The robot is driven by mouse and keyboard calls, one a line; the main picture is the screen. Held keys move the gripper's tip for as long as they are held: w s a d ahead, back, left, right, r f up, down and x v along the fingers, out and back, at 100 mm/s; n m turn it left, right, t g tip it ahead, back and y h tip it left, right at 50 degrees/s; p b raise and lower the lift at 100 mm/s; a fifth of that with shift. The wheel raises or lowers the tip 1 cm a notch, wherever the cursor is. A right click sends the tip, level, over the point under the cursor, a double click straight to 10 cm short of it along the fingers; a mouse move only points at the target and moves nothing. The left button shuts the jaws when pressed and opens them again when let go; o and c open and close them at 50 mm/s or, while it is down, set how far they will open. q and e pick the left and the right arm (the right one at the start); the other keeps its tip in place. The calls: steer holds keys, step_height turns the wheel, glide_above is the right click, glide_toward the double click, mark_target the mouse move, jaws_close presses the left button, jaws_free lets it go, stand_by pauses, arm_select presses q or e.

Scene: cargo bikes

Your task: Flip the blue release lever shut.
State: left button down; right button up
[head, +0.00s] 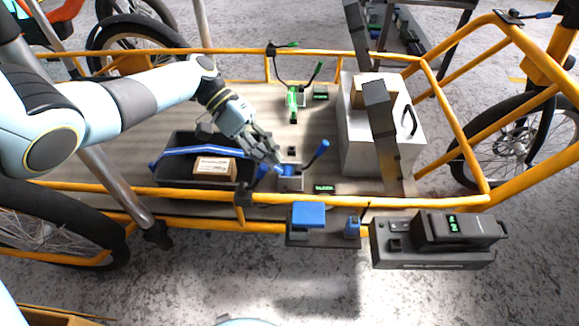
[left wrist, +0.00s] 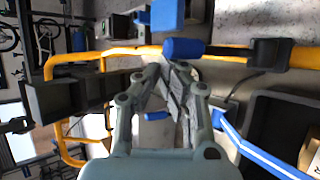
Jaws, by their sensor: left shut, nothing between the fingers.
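A blue lever (head: 318,152) slants up to the right from a small grey mount (head: 290,184) on the cargo bed, inside the near orange rail. More blue shows at the mount, beside my left gripper (head: 274,163). That gripper is shut and empty, pointing down just above and left of the mount; I cannot tell whether it touches. In the left wrist view my left gripper (left wrist: 172,72) has its fingers together. A blue cylinder (left wrist: 183,48) shows just beyond the tips and a smaller blue piece (left wrist: 157,116) behind the fingers; which is the lever is unclear. My right gripper is not in view.
A black bin (head: 165,180) with a blue bar and a cardboard box (head: 214,167) lies left of the mount. A white crate (head: 352,140) under a dark strap stands right. A green lever (head: 293,102) is behind. The orange rail (head: 330,197) runs close in front.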

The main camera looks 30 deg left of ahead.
arm_select(q)
steer(key=shift+s+a+r, duration=0.1)
steer(key=shift+s+a, duration=0.1)
steer(key=shift+a, duration=0.1)
stand_by(0.4)
steer(key=v, duration=0.7)
steer(key=shift+w, duration=0.15)
steer(key=shift+r, duration=0.15)
stand_by(0.3)
